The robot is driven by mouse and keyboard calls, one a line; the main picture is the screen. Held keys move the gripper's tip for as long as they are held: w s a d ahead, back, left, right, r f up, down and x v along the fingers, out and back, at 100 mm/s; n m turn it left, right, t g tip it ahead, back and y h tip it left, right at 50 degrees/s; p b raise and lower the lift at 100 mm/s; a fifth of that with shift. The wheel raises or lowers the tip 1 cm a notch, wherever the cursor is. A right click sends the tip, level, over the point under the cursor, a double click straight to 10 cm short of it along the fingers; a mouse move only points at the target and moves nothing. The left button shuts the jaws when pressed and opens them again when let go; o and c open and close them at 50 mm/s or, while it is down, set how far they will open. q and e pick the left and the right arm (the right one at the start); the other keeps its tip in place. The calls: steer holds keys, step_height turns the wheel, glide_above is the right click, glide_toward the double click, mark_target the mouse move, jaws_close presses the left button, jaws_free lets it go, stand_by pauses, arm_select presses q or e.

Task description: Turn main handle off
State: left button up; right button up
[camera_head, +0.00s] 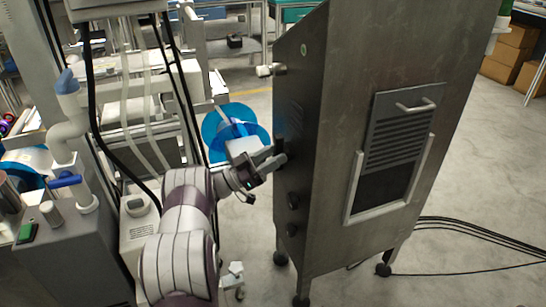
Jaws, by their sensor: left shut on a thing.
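A tall grey metal cabinet (345,60) stands on short legs at the centre right. The main handle (279,147) is a small dark part on its left side face, mostly hidden by my gripper. My left gripper (272,160) reaches in from the left and is shut on the handle, its fingers close against the cabinet side. The handle's exact angle is hard to tell. My right gripper is not in view.
Dark knobs (292,201) sit lower on the same cabinet face, and a light fitting (270,70) sticks out higher up. Blue film reels (222,124) lie behind my gripper. Machinery with pipes (72,135) crowds the left. Black cables (470,228) cross the open floor at right.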

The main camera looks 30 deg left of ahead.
arm_select(q)
steer(key=shift+f, duration=0.1)
steer(key=o, duration=0.7)
steer(key=p+v, duration=0.1)
steer(key=v, duration=0.6)
steer(key=shift+s+a+p, duration=0.2)
steer(key=shift+p, duration=0.1)
